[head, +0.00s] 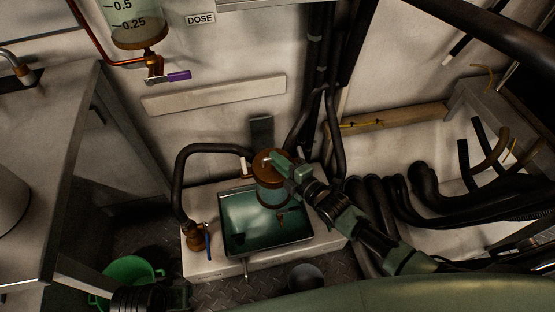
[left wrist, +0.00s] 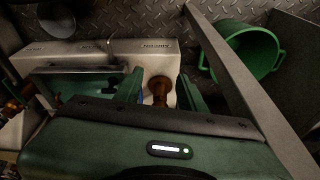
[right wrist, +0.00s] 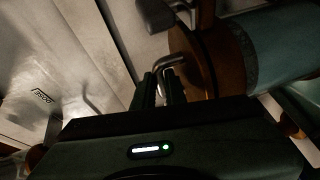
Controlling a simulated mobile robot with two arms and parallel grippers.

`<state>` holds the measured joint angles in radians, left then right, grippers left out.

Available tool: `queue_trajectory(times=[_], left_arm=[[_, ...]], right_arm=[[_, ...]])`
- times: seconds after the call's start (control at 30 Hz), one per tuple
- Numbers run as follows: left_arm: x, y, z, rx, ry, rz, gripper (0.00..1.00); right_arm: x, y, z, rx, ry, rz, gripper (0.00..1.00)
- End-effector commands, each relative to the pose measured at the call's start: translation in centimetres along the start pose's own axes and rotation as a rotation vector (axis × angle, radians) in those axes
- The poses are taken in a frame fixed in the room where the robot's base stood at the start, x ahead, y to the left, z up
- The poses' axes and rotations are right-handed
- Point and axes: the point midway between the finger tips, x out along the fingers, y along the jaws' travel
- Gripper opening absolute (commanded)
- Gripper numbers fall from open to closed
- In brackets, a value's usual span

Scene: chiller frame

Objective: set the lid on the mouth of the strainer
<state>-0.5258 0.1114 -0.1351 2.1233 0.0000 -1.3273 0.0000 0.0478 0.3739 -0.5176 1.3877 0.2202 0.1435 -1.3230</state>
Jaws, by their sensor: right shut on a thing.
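The strainer (head: 272,194) is an upright cylinder with a clear teal body, standing over the tray. The brown lid (head: 268,160) is at its mouth; I cannot tell whether it is fully seated. My right gripper (head: 283,166) is shut on the lid's bent metal handle. In the right wrist view, the handle (right wrist: 180,61) rises from the brown disc beside the shut fingers (right wrist: 162,88), and the strainer's teal body (right wrist: 275,48) lies beyond. My left gripper (left wrist: 161,92) is open and empty, with a brass valve seen between its fingers from above.
A metal tray (head: 243,257) of teal liquid sits on a pale block. A black hose (head: 178,175) arches at its left, above a brass valve (head: 197,237). A green bucket (head: 130,268) stands on the floor. Dark pipes (head: 400,195) crowd the right side.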

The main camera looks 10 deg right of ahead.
Motion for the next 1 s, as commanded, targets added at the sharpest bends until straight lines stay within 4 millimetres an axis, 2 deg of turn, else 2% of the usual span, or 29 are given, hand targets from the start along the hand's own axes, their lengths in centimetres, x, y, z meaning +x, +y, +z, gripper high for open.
queue_trajectory(times=[0.3, 0.33, 0.4, 0.67, 0.77, 1.0], left_arm=[[-0.5, -0.1, -0.3, -0.001, 0.012, -0.001, 0.40], [-0.5, -0.1, -0.3, -0.001, 0.012, -0.001, 0.40], [-0.5, -0.1, -0.3, -0.001, 0.010, -0.001, 0.40], [-0.4, -0.1, -0.2, -0.001, 0.008, -0.001, 0.40], [-0.5, -0.1, -0.3, 0.000, 0.011, -0.001, 0.40], [3.2, 0.1, 1.1, 0.006, -0.017, 0.002, 0.40]], right_arm=[[0.1, 0.1, 0.0, 0.001, 0.001, 0.005, 0.00], [0.1, 0.1, 0.0, 0.001, 0.001, 0.005, 0.20], [0.1, 0.1, 0.0, 0.001, 0.001, 0.004, 0.38], [-0.1, -0.2, 0.0, 0.001, 0.000, -0.002, 0.38], [-0.7, -0.1, 0.0, 0.001, -0.001, -0.003, 0.38], [-4.6, 0.0, 0.0, 0.002, 0.000, -0.002, 0.38]])
